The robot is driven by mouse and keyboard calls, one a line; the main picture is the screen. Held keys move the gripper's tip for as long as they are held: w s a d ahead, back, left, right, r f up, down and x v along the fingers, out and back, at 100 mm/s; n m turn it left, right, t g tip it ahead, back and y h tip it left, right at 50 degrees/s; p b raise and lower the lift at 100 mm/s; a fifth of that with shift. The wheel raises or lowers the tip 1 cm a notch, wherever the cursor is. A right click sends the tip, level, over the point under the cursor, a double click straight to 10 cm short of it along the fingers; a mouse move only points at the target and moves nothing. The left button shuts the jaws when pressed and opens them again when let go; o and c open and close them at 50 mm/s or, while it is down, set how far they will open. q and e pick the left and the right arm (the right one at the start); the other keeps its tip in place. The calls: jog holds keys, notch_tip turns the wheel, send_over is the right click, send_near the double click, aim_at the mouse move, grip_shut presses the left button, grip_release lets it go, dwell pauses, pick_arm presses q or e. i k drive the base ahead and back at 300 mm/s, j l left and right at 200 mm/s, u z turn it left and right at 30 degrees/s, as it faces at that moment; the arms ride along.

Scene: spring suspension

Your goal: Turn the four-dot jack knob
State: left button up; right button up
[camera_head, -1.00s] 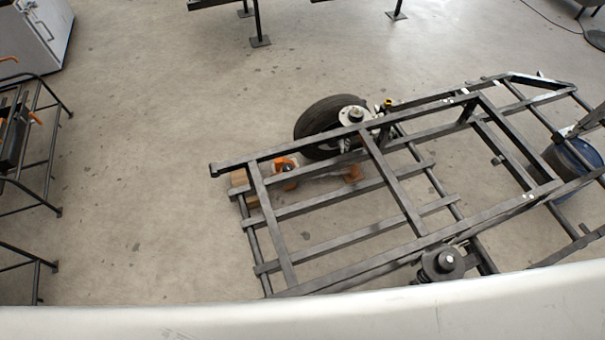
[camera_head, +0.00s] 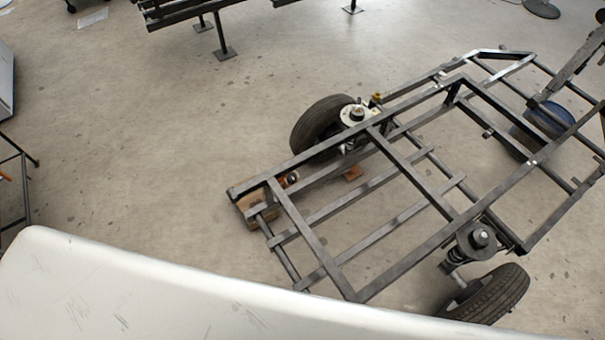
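A dark metal trailer frame (camera_head: 393,163) lies across the right half of the head view. Under its left corner is a wooden block (camera_head: 258,208) with a small rounded dark part (camera_head: 292,178) beside it. A small orange-brown piece (camera_head: 352,173) shows on the floor under the frame. These may belong to jacks, but no knob and no dot marks can be made out. Neither of my grippers is in view.
One wheel (camera_head: 320,127) is at the frame's far side and another wheel (camera_head: 488,295) at its near side. A blue drum (camera_head: 545,122) stands at the right. A pale curved surface (camera_head: 150,295) covers the bottom edge.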

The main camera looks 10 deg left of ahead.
aim_at(292, 178)
jog(key=j+z, duration=0.2)
jog(key=j, duration=0.45)
jog(key=j+z, duration=0.25)
jog(key=j, duration=0.45)
jog(key=j+z, duration=0.2)
jog(key=j, duration=0.45)
jog(key=k+j+z, duration=0.25)
jog(key=j, duration=0.4)
jog(key=i+j+z, duration=0.1)
jog(key=j+z, duration=0.3)
jog(key=j, duration=0.25)
jog(key=j+z, duration=0.4)
jog(key=j, duration=0.2)
jog(key=j+u, duration=0.2)
jog(key=u, duration=0.15)
jog(key=i+j+u, duration=0.1)
jog(key=u, duration=0.2)
jog(key=i+j+u, duration=0.1)
jog(key=u, duration=0.25)
jog(key=j, duration=0.15)
